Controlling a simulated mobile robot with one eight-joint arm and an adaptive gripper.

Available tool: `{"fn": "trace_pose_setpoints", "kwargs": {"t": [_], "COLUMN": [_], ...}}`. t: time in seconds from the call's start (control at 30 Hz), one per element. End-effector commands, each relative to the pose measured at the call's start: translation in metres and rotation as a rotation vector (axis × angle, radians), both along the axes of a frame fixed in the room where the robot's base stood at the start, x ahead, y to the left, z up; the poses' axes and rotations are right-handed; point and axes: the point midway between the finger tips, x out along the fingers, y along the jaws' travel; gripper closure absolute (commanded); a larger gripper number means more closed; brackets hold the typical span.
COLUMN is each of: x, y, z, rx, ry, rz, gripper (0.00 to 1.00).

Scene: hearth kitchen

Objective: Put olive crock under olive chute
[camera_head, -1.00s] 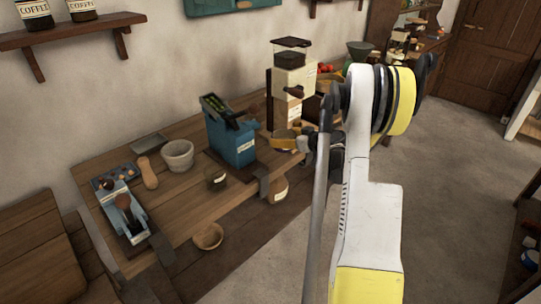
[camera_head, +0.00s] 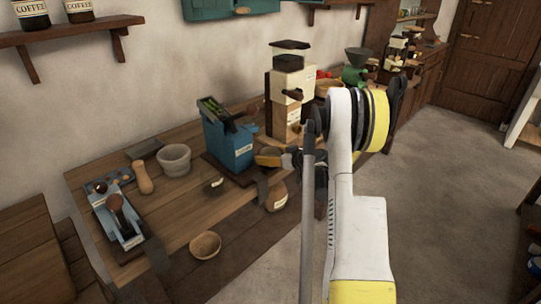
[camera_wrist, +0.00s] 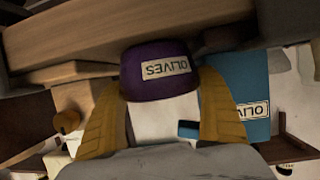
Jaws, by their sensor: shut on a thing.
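The olive chute (camera_head: 228,146) is a blue box-like dispenser on the wooden table, with green olives in its top. Its blue front (camera_wrist: 250,118) shows at the right in the wrist view, with a partly hidden olive label. In the wrist view, the gripper's ochre fingers (camera_wrist: 160,92) are shut on the olive crock (camera_wrist: 156,66), a dark purple pot whose OLIVES label appears upside down. In the head view I cannot make out the held crock clearly.
A tall cream grinder (camera_head: 291,85) stands behind my gripper.

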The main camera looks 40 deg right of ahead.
Motion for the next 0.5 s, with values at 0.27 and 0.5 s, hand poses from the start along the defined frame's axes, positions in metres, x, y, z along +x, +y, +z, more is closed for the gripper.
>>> {"fn": "trace_pose_setpoints", "kwargs": {"t": [0.27,0.5], "x": [0.0,-0.016], "y": [0.0,-0.001], "z": [-0.001,0.011], "rx": [0.0,0.0], "ry": [0.0,0.0], "rz": [0.0,-0.003], "gripper": [0.0,0.0]}}
